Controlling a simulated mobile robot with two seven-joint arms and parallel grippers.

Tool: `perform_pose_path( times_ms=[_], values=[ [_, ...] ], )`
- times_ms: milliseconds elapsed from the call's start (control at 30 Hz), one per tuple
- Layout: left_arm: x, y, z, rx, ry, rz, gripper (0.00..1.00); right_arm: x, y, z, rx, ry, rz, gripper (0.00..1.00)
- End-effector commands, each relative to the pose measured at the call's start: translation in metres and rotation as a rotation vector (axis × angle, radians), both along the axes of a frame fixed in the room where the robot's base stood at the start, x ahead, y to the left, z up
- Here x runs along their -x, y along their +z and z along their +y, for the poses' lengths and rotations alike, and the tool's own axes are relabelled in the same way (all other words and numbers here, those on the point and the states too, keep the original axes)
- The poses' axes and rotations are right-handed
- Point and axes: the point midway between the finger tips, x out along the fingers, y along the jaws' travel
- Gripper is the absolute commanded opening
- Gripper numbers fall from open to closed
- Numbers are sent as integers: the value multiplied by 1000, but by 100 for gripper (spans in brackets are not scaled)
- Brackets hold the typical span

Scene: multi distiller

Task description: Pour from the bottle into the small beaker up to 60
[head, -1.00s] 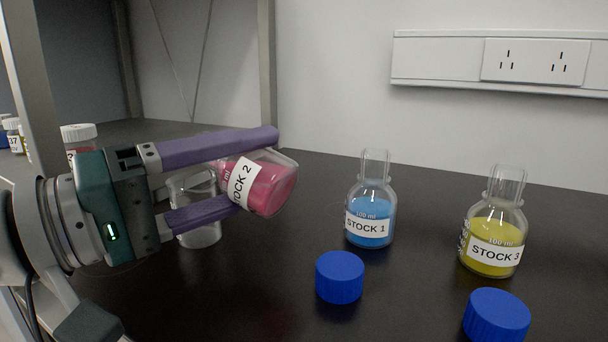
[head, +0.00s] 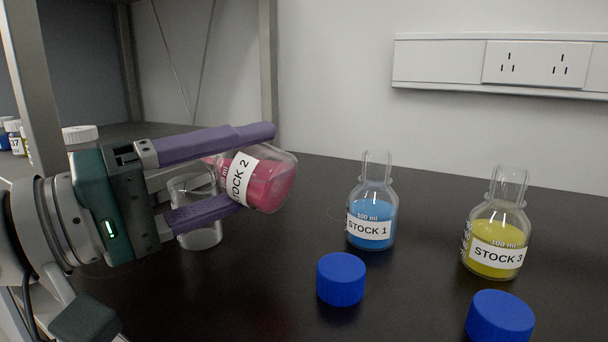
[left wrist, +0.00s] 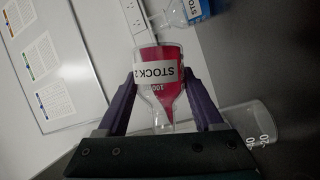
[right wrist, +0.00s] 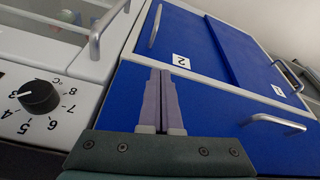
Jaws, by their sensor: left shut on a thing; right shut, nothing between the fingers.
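The STOCK 2 bottle (head: 270,182) holds red-pink liquid and is tilted, with its base up to the right and its neck toward the left. My left gripper (head: 240,165) is shut on it; the bottle also shows between the fingers in the left wrist view (left wrist: 158,78). The small clear beaker (head: 200,238) stands on the bench below and behind the left fingers, partly hidden by them. It also shows in the left wrist view (left wrist: 258,125). Its liquid level cannot be read. My right gripper (right wrist: 160,85) is shut and empty, in the right wrist view only.
The STOCK 1 bottle (head: 371,215), blue, and the STOCK 3 bottle (head: 496,235), yellow, stand open at the right. Two blue caps (head: 341,279) (head: 500,317) lie in front. Blue cabinet doors (right wrist: 190,45) and a dial (right wrist: 38,96) are near my right gripper.

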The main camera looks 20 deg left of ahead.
Motion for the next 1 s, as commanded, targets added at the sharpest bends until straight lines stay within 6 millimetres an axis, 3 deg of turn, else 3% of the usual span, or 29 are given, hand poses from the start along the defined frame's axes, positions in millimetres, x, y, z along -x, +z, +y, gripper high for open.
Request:
perform_pose_path(
  times_ms=[1000],
  values=[
    [0,4,3,62,0,1,0,0,-4,1,-4,-3,0,0]
  ],
)
